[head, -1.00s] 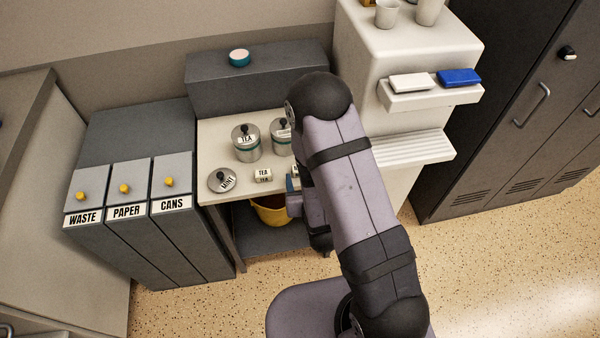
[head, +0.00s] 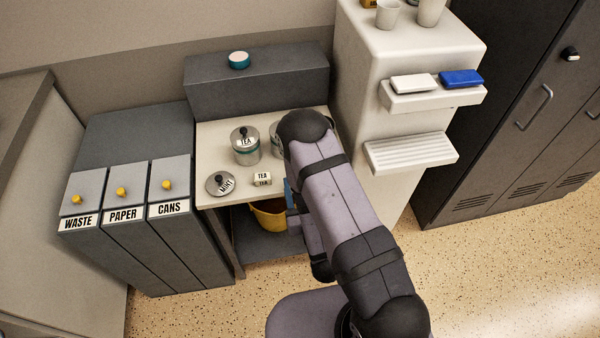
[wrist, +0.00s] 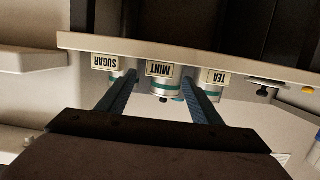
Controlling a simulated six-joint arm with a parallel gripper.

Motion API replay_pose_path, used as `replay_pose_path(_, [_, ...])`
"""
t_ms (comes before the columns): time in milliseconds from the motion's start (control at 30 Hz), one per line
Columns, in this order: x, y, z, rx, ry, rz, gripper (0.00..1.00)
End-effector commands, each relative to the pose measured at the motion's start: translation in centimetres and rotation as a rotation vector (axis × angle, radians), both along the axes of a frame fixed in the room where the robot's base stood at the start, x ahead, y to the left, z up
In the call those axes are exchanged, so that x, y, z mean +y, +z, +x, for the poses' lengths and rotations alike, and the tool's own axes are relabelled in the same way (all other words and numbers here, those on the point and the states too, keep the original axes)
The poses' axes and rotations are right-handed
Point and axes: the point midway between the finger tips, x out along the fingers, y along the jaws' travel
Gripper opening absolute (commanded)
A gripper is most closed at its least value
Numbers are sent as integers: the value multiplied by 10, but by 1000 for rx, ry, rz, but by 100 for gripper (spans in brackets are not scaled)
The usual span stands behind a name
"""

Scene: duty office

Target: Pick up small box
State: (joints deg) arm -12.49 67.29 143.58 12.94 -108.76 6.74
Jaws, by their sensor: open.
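Small white label-like blocks stand along the table's front edge. The one marked TEA (head: 262,179) shows two printed faces in the head view. In the wrist view, upside down, are TEA (wrist: 217,77), MINT (wrist: 159,69) and SUGAR (wrist: 105,63). I cannot tell which is the small box. My gripper (wrist: 160,78) is open, with its two blue fingers apart and pointing at the table edge. The MINT block and a canister behind it show between the fingers, with no visible contact. In the head view my arm hides most of the gripper.
A yellow bucket (head: 268,214) is on the lower shelf. Labelled bins (head: 125,205) stand left, a white dispenser unit (head: 375,60) right.

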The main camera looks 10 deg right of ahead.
Motion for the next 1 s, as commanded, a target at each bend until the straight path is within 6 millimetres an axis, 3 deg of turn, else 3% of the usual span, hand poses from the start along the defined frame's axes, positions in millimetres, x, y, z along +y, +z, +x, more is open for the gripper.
replay_pose_path(267, [-1,1,10,-1,-1,1,59])
replay_pose_path(633, [-1,-6,50,1,0,0,59])
replay_pose_path(933, [-1,-8,54,2,0,-1,59])
replay_pose_path(1000, [-1,-8,54,2,0,-1,45])
